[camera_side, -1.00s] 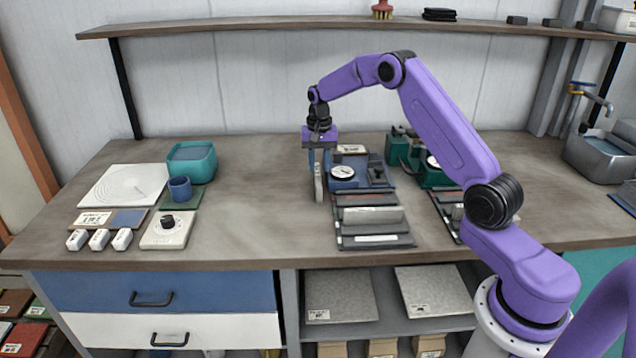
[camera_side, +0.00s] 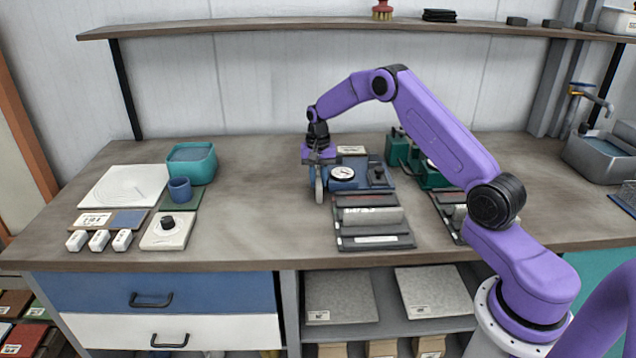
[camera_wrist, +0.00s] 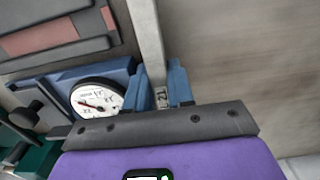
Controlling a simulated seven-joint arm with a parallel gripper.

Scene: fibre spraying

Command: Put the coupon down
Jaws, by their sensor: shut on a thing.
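My gripper (camera_side: 318,168) is shut on a thin grey coupon (camera_side: 319,190) just left of the blue gauge station (camera_side: 345,180). The coupon stands on edge between the fingers; I cannot tell whether its lower edge touches the bench. In the wrist view the blue fingertips (camera_wrist: 163,90) pinch the coupon (camera_wrist: 147,38), which shows as a narrow grey strip with a small number label. The white dial (camera_wrist: 97,99) of the gauge is close beside the fingers there.
Dark racks (camera_side: 375,240), one holding a grey piece, lie in front of the gauge. A green device (camera_side: 405,150) is to the right. The bench (camera_side: 255,195) between is clear.

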